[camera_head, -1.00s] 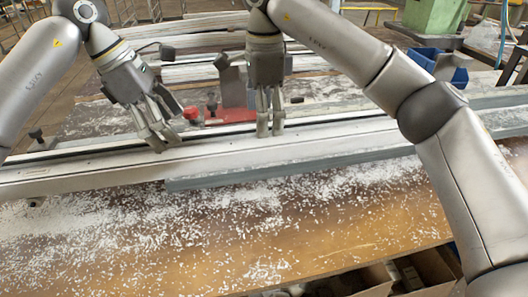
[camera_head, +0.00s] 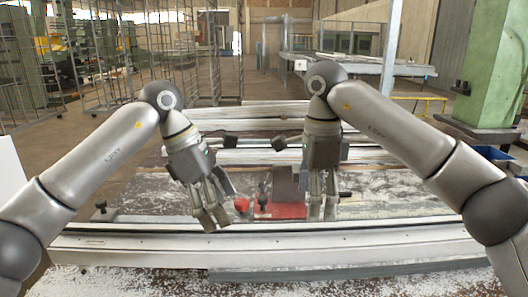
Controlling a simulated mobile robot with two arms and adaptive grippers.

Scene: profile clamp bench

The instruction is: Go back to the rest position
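My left gripper (camera_head: 212,218) hangs above the back edge of the long pale rail, left of the red clamp part, with its fingers apart and nothing between them. My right gripper (camera_head: 322,212) hangs right of the red clamp part (camera_head: 287,212), fingers pointing down with a narrow empty gap. The long pale profile rail (camera_head: 150,246) runs across the bench in front of both grippers. A grey bar (camera_head: 350,274) lies along its front side. I cannot tell whether the fingertips touch anything.
White chips cover much of the bench. Stacked profiles (camera_head: 262,157) lie behind the grippers. A green machine column (camera_head: 490,70) and a blue bin (camera_head: 492,153) stand at the right. Metal racks (camera_head: 160,50) stand at the back left. A black knob (camera_head: 100,206) is at the left.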

